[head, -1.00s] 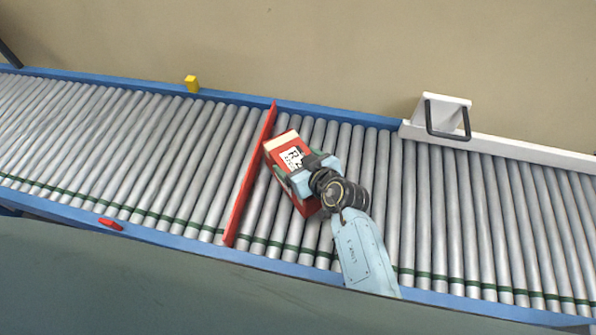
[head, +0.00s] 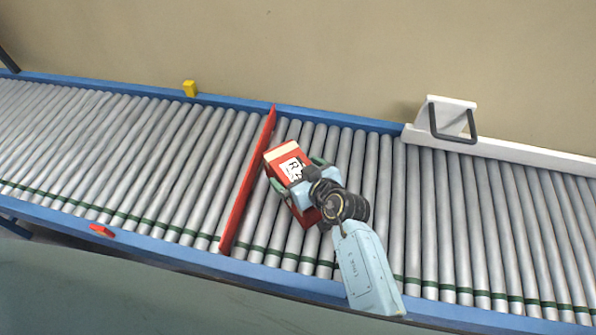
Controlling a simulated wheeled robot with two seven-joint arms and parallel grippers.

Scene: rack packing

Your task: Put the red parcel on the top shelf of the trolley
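The red parcel (head: 279,160) has a cream band at its far end and a white printed label. It is over the roller conveyor, just right of the red bar, at a slant. My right gripper (head: 299,174) reaches it from the lower right, with a finger along each side, and appears shut on it. The gripper and wrist hide the parcel's near part. I cannot tell whether the parcel touches the rollers or is slightly above them. The trolley and my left gripper are not in view.
The roller conveyor (head: 150,150) with blue rails crosses the view. The red bar (head: 247,185) lies across it close to the parcel's left. A white bracket with a dark loop (head: 450,118) stands on the far rail at right. A yellow block (head: 189,88) is on the far rail.

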